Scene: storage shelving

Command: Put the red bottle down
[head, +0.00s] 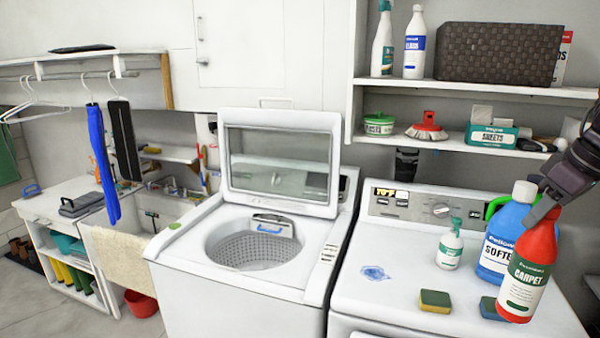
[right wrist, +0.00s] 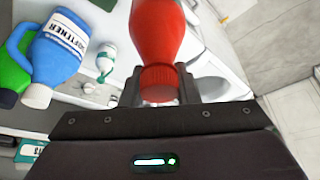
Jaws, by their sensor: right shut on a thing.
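The red bottle (head: 529,270), with a white and green "CARPET" label, is upright at the right of the head view, in front of the blue softener bottle. My right gripper (head: 545,212) is shut on it near its top. In the right wrist view the red bottle (right wrist: 158,38) is between the fingers of the right gripper (right wrist: 160,88), with its red cap toward the camera. I cannot tell whether its base touches the dryer top (head: 390,300) or is just above it. My left gripper is not in view.
On the dryer top stand a blue softener bottle (head: 508,230), a green-handled bottle behind it, a small white spray bottle (head: 449,247) and sponges (head: 435,301), (head: 490,308). A blue spill (head: 375,273) lies left. An open washer (head: 240,265) stands left. Shelves (head: 480,88) hang above.

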